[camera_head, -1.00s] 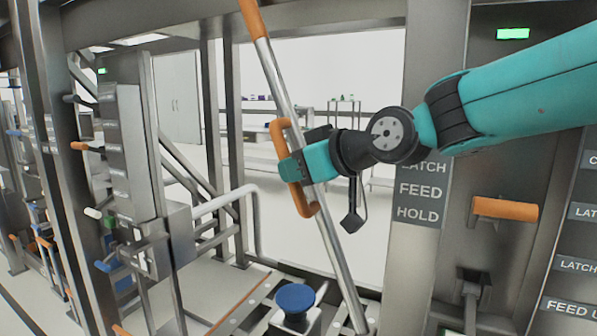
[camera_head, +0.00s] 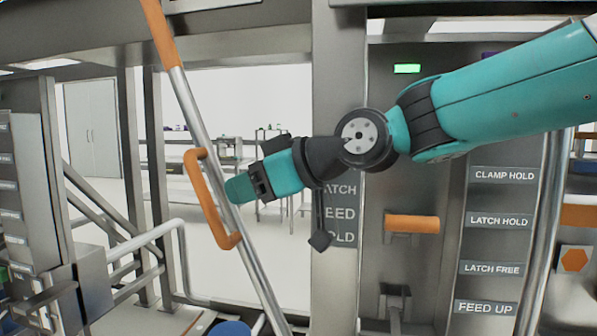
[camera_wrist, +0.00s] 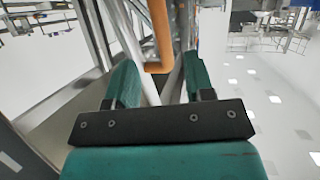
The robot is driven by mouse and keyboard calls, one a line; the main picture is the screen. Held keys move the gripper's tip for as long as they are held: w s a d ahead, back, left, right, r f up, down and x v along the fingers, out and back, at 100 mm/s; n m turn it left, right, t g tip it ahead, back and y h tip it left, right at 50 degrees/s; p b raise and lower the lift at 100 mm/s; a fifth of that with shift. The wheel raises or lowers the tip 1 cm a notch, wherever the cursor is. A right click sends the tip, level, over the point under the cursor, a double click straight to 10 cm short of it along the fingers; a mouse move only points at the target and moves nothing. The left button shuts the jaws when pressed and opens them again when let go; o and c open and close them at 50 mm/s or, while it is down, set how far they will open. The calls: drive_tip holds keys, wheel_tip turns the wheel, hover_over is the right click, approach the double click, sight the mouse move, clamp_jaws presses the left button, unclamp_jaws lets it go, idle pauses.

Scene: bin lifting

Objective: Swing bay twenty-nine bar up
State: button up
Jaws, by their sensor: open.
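A long steel bar (camera_head: 188,98) leans in the frame bay, its orange top (camera_head: 160,30) up and left, its lower end down and right. An orange handle (camera_head: 208,200) is fixed to its middle. My gripper (camera_head: 240,189) is open, just right of the handle, its tip overlapping the bar in the head view. In the wrist view my gripper (camera_wrist: 158,80) has its two teal fingers spread, with the orange handle (camera_wrist: 160,40) ahead in the gap between them. I see no contact with the handle. No bay number is readable.
A steel post with a label plate (camera_head: 338,215) stands right of the bar, beside a panel with another orange handle (camera_head: 411,223) and a green light (camera_head: 407,69). A white rail (camera_head: 150,235) is at lower left. Signs (camera_head: 498,220) line the right.

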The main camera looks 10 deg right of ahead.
drive_tip(key=v, duration=0.9)
drive_tip(key=shift+s+d+r, duration=0.15)
drive_tip(key=shift+c, duration=0.3)
